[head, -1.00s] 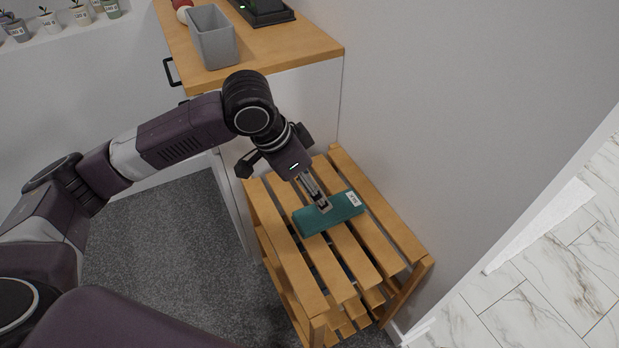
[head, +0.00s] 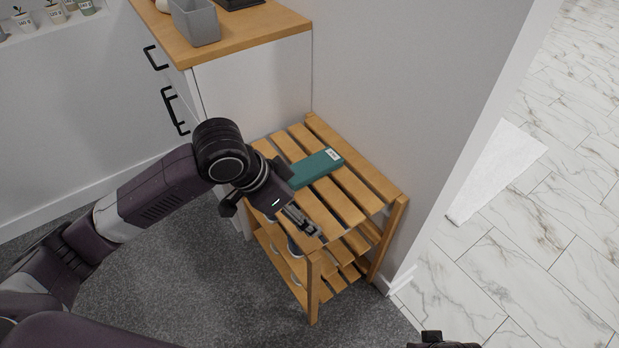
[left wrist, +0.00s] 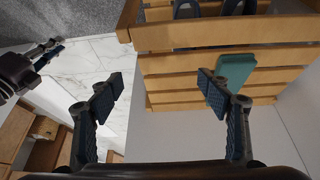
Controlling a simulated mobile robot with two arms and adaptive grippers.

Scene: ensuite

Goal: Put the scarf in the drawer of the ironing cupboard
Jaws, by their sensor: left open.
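The scarf, a folded teal bundle with a white label (head: 315,168), lies on the top slats of a wooden rack. It also shows in the left wrist view (left wrist: 236,68), beside one finger. My left gripper (head: 308,226) is open and empty over the rack's near end, apart from the scarf; its two spread fingers show in the left wrist view (left wrist: 160,95). My right gripper (left wrist: 50,52) shows small at the left of the left wrist view; its jaw state is unclear. The white cupboard with a wooden top (head: 255,85) stands behind the rack, its black-handled fronts facing left.
The slatted rack (head: 357,182) stands against the wall, with shoes on its lower shelf (left wrist: 215,8). A grey bin (head: 195,22) stands on the cupboard top. Grey carpet (head: 190,285) is clear in front; a marble-tiled floor (head: 540,230) lies right of the wall end.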

